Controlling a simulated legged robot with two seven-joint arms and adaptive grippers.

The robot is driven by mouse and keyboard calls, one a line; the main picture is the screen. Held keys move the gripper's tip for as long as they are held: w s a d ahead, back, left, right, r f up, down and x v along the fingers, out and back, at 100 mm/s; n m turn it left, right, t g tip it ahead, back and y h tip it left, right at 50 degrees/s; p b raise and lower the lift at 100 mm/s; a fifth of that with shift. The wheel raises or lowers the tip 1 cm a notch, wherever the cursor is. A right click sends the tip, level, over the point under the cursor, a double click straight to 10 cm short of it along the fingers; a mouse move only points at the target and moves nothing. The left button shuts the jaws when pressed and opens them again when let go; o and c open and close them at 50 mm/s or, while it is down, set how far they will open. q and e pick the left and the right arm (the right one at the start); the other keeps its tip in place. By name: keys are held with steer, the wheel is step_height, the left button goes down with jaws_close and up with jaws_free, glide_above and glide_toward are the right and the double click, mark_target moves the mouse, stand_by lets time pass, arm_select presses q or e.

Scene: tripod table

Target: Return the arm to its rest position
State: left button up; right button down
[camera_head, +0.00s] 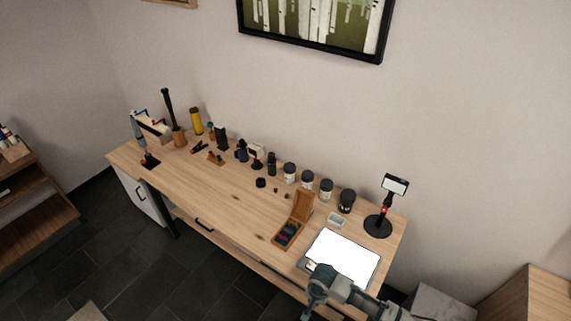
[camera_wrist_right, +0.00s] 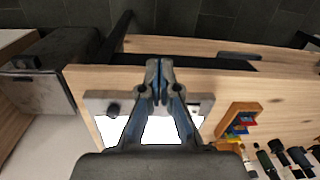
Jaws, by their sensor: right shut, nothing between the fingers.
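My right arm comes in at the bottom right of the head view, and its gripper (camera_head: 314,294) is over the front edge of the table near the white light panel (camera_head: 345,254). In the right wrist view the fingers of the right gripper (camera_wrist_right: 158,92) are together with nothing between them. The panel (camera_wrist_right: 150,130) lies beneath the fingers, partly hidden by them. The wooden table (camera_head: 225,195) runs along the wall. My left gripper does not show in either view.
An open wooden case (camera_head: 289,232) stands left of the panel. A black stand (camera_head: 379,224) is at the table's right end. Several jars (camera_head: 307,179) line the back, with a tool caddy (camera_head: 152,127) at far left. The table's front middle is clear.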

steer(key=s+a+r+n+t+y, duration=0.25)
steer(key=s+n, duration=0.25)
steer(key=s, duration=0.3)
steer(key=s+d+r+n+h, duration=0.1)
steer(key=s+d+h, duration=0.1)
steer(key=s+d, duration=0.35)
steer(key=s+d+r+n+h, duration=0.1)
steer(key=s+d, duration=0.2)
steer(key=d, duration=0.6)
step_height(320, 180, down, 30)
steer(key=s+b, duration=0.2)
steer(key=b, duration=0.3)
arm_select(q)
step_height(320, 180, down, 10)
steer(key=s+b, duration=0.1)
steer(key=b, duration=0.3)
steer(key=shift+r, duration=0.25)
arm_select(e)
steer(key=s+d+f+g, duration=0.1)
steer(key=s+d+f, duration=0.2)
steer(key=s+f, duration=1.5)
step_height(320, 180, down, 3)
steer(key=shift+f+n+g, duration=0.1)
steer(key=shift+n+g, duration=0.25)
steer(key=shift+n, duration=0.05)
